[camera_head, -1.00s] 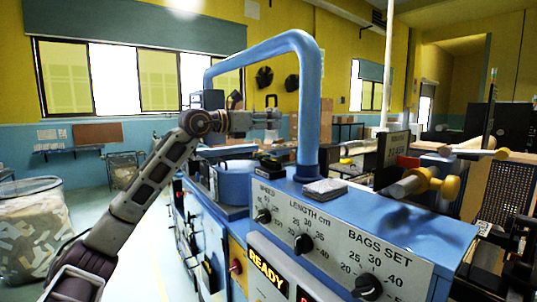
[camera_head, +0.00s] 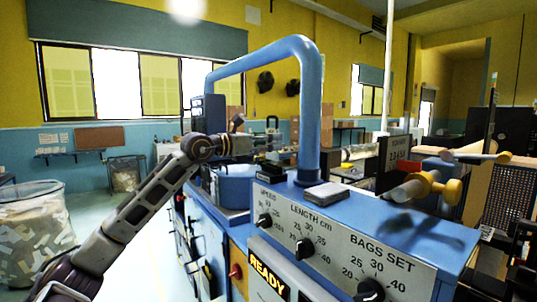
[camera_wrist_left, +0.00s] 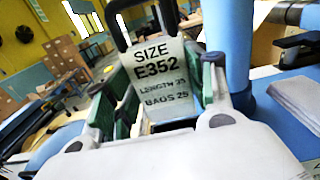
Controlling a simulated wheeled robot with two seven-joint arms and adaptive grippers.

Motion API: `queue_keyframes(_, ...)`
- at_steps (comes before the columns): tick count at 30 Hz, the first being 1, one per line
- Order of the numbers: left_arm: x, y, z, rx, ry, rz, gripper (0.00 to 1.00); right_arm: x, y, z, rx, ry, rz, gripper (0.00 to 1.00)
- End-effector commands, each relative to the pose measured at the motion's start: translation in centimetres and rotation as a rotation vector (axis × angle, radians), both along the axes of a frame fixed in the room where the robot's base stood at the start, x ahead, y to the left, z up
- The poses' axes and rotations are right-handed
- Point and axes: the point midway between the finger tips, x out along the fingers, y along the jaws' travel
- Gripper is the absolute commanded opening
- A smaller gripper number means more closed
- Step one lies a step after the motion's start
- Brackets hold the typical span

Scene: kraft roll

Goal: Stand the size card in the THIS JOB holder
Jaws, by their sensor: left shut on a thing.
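The card is pale, reads SIZE E352, LENGTH 35, BAGS 25, and has a black loop handle on top. In the head view only the dark handle (camera_head: 272,123) shows clearly above the fingers. A small black block (camera_head: 270,168) with a pale label sits on the deck below the gripper; I cannot read whether it is the THIS JOB holder. My right gripper is out of view.
The blue arch (camera_head: 310,110) stands right beside the gripper. The dial panel (camera_head: 335,245) fronts the machine.

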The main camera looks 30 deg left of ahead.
Motion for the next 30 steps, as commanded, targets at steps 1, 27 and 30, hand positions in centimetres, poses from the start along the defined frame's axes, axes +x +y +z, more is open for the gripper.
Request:
queue_keyframes(1,0.0,0.0,0.0,0.0,0.0,0.0,0.31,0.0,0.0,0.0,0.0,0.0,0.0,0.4)
queue_keyframes(27,0.0,0.0,-3.5,0.001,0.002,0.0,0.31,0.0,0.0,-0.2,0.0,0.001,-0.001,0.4)
queue_keyframes(30,0.0,0.0,-3.7,0.0,0.001,0.0,0.31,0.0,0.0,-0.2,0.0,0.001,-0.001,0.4)
